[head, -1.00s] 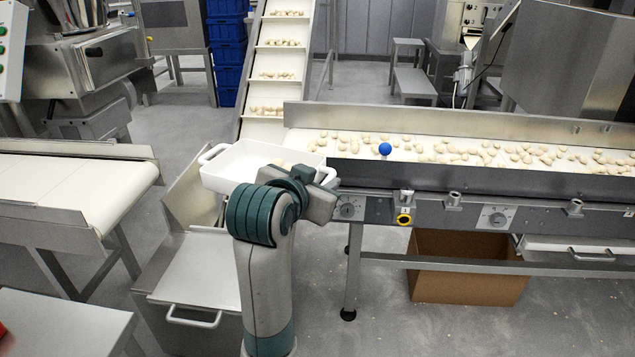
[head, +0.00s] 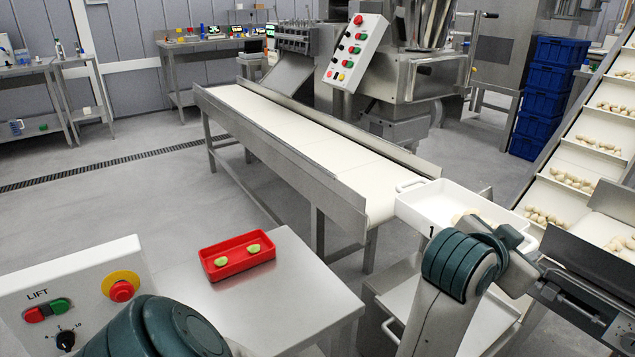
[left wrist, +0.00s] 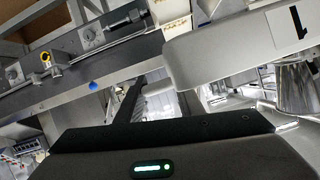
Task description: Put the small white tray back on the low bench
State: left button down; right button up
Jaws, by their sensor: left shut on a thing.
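The small white tray (head: 434,202), marked with a black 1, is up in the air by the end of the white conveyor, with a few pale pasta pieces in it. My left gripper (head: 528,258) is shut on the tray's near right side; the arm hides part of it. In the left wrist view the tray (left wrist: 230,48) fills the upper right. A low steel bench (head: 300,310) stands at the front, with a red tray (head: 222,249) holding two pale green pieces on it. My right gripper is not in view.
A white belt conveyor (head: 290,135) runs behind the bench. A LIFT control panel (head: 75,290) stands at the front left. A pasta incline conveyor (head: 590,160) and blue crates (head: 545,95) are at the right. The bench top is bare right of the red tray.

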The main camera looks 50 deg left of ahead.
aim_at(259, 312)
jog(key=u, duration=0.7)
jog(key=k+l, duration=0.2)
jog(key=l, duration=0.15)
jog(key=k+l, duration=0.15)
jog(key=l, duration=0.25)
jog(key=k+l, duration=0.2)
jog(key=l, duration=0.15)
